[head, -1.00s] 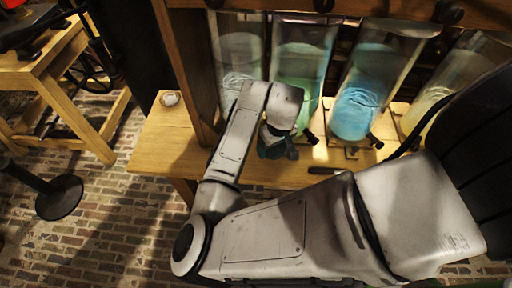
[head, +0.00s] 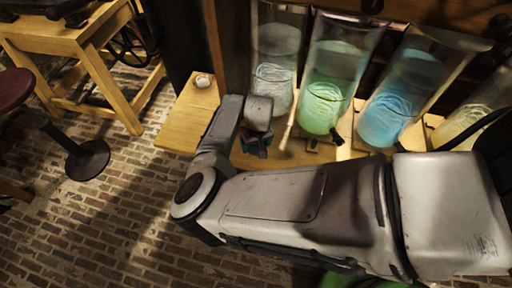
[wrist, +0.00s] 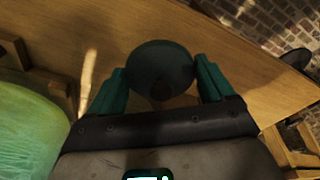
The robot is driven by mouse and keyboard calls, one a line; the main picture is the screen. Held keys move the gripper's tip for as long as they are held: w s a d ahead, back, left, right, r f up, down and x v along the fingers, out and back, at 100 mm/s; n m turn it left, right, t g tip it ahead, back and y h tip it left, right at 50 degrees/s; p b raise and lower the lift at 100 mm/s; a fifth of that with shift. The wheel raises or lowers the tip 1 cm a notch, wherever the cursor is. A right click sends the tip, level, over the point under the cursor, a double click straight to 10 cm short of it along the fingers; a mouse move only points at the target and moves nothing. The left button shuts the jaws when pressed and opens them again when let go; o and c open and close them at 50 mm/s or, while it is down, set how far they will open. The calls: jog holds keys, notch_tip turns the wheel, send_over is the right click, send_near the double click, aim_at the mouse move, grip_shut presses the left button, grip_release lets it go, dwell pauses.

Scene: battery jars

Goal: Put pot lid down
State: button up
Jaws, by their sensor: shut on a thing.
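The pot lid (wrist: 160,62) is a dark round disc with a small knob-like spot near its lower edge. It sits between the two teal fingers of my gripper (wrist: 160,82) in the wrist view, over the wooden bench. In the head view my gripper (head: 256,146) is over the bench, in front of the leftmost jar. There the lid is too small and dark to make out clearly. I cannot tell the exact gap between lid and bench.
The wooden bench (head: 180,122) has a clear left end with a small white dish (head: 203,80). Tall glass jars stand along it: a pale one (head: 273,85), a green one (head: 322,105), a blue one (head: 385,118). A stool (head: 88,160) stands on the brick floor.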

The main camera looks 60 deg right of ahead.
aim_at(256, 146)
jog(key=shift+f, duration=1.6)
jog(key=shift+f, duration=0.2)
jog(key=o, duration=0.9)
jog(key=shift+r, duration=0.1)
jog(key=r, duration=0.8)
jog(key=s+a+r, duration=0.1)
jog(key=r, duration=0.3)
jog(key=shift+r, duration=0.1)
